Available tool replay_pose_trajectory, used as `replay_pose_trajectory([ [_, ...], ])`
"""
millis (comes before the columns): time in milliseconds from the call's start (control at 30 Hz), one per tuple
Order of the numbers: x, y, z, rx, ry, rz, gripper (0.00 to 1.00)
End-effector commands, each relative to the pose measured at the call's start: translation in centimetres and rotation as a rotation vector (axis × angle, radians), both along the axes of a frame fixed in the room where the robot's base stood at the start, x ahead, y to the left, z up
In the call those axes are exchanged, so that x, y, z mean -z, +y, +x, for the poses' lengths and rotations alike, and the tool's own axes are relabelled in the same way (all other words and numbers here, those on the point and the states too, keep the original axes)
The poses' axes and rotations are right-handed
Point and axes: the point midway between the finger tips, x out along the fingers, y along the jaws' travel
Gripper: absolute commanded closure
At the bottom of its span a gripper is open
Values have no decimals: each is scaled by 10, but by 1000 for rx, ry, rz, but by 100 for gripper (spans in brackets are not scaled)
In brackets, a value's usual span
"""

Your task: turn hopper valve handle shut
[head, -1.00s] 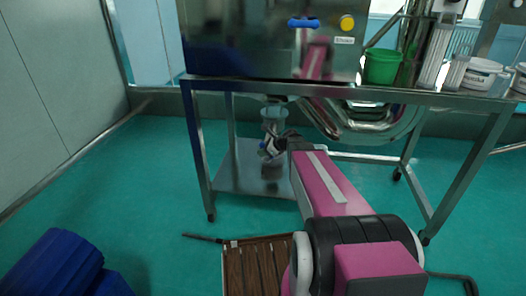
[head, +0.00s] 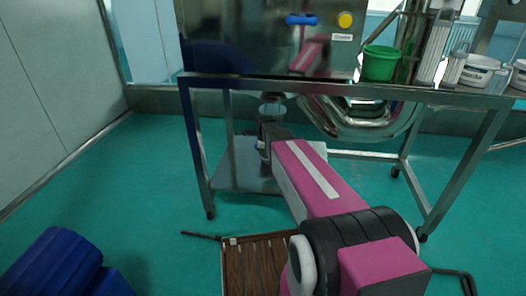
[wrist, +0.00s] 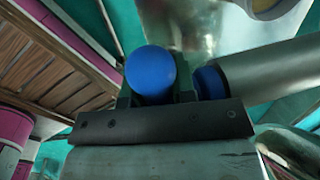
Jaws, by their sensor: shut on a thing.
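The valve handle shows in the wrist view as a rounded blue end (wrist: 150,70) between the dark fingers of my gripper (wrist: 156,94). My gripper is shut on it. Beside it to the right is a grey cylinder (wrist: 262,76) with a blue end, which looks like part of the valve. In the head view my gripper (head: 268,136) is under the steel table, just below the hopper outlet (head: 272,108).
The steel table frame (head: 330,90) spans above my arm, with a lower shelf (head: 238,165) behind it. Curved steel pipes (head: 365,125) hang to the right. A green bucket (head: 380,64) stands on top. A slatted wooden pallet (head: 255,265) lies in front; blue drums (head: 55,262) are at lower left.

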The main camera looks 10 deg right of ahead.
Motion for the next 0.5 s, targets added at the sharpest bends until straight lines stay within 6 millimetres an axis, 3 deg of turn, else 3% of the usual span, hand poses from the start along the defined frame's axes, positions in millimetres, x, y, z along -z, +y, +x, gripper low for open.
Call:
replay_pose_trajectory([
  [500, 1, -1, 0, 0, 28, -83, 99],
])
